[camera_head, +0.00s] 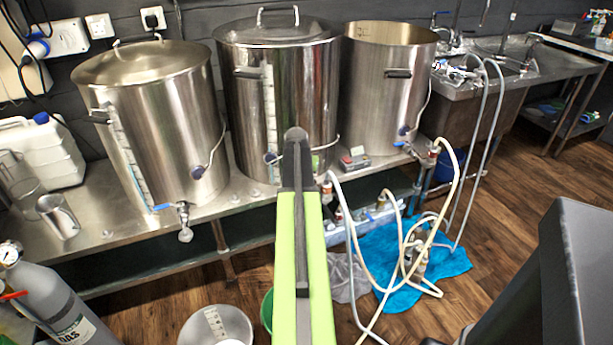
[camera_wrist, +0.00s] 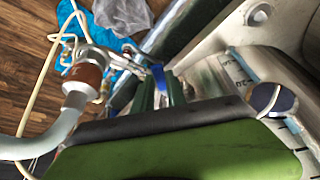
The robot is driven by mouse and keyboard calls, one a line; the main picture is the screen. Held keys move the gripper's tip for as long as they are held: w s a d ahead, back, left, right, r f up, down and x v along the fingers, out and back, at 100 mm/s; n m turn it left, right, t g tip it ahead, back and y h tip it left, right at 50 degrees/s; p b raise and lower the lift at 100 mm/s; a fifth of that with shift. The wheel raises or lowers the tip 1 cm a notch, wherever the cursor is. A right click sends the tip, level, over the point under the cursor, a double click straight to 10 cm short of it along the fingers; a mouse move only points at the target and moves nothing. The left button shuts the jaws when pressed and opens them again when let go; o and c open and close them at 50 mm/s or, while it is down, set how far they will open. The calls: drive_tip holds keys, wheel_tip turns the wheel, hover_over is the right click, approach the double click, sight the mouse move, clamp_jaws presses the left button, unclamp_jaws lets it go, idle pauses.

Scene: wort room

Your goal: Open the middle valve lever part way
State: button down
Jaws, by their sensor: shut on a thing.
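The middle steel kettle (camera_head: 318,95) stands on the bench between two other kettles. Its valve is hidden behind my arm in the head view. In the wrist view a small blue valve lever (camera_wrist: 158,76) shows at the tips of my gripper (camera_wrist: 162,84). The two dark fingers are shut on the lever, one on each side. The lever's exact angle is hard to tell. In the head view my green arm reaches up to the front of the middle kettle and hides the fingers.
A left kettle (camera_head: 150,110) and an open right kettle (camera_head: 385,85) flank the middle one. A pale hose with a brown fitting (camera_wrist: 85,78) passes close to my gripper. More hoses lie over a blue cloth (camera_head: 445,262) on the floor. A bowl (camera_head: 215,328) stands in front.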

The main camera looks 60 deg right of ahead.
drive_tip(key=shift+s+d, duration=0.1)
drive_tip(key=c, duration=1.7)
unclamp_jaws()
drive_tip(key=shift+o, duration=0.3)
drive_tip(key=p+v, duration=1.6)
drive_tip(key=v, duration=0.1)
drive_tip(key=shift+r, duration=0.15)
